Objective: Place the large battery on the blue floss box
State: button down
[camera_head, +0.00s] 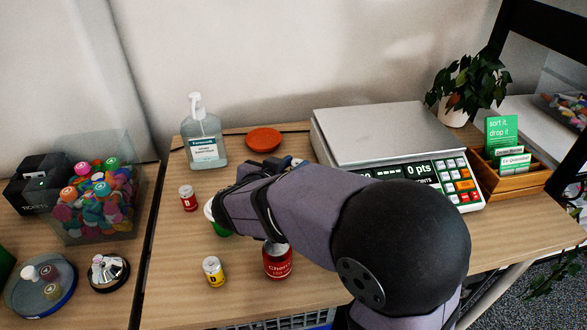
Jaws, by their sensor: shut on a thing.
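My gripper (228,208) is at the left end of my arm, low over the table and partly hidden by its own wrist. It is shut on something. A white and green item (221,231) shows at its fingertips, mostly covered, and it appears to be the thing held. A small red and white cylinder marked "D" (188,198), which looks like a battery, stands upright to the left, apart from the gripper. A yellow and white cylinder (214,272), perhaps another battery, stands nearer the front edge. I see no blue floss box; my arm hides part of the table.
A red can (277,263) stands just in front of my arm. Behind are a sanitizer bottle (203,140), an orange-red disc (264,139) and a scale (375,135). A wooden card holder (510,178) is at the right. The table's left strip is mostly clear.

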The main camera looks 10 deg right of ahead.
dwell(0.3)
jog(key=c, duration=1.4)
grip_release()
jog(key=shift+f, duration=0.15)
jog(key=shift+c, duration=0.2)
jog(key=shift+r, duration=0.25)
jog(key=p+v, duration=0.3)
jog(key=v, duration=0.9)
jog(key=shift+f, duration=0.1)
